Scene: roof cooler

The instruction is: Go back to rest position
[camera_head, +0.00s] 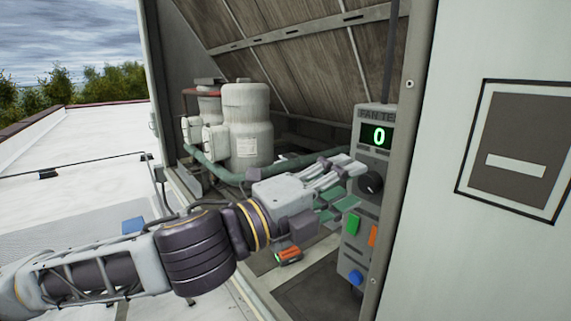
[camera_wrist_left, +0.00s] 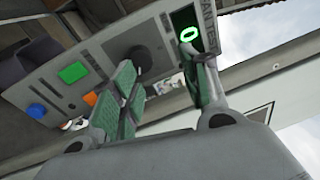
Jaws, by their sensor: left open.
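My left gripper (camera_head: 338,183) reaches in from the left and its fingers are in front of the control panel (camera_head: 352,240). Its fingers are apart and empty in the left wrist view (camera_wrist_left: 165,92). The panel has a lit display (camera_head: 378,136) reading 0, a black knob (camera_head: 370,182), a green button (camera_head: 351,224), an orange switch (camera_head: 373,235) and a blue button (camera_head: 356,277). The fingertips are close to the knob and display; I cannot tell whether they touch. My right gripper is not in view.
A grey compressor tank (camera_head: 247,125) and pipes stand inside the cooler housing behind my arm. The housing's right frame post (camera_head: 410,150) stands beside the panel. An orange and green item (camera_head: 288,256) shows below my gripper. Open white roof (camera_head: 80,150) lies to the left.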

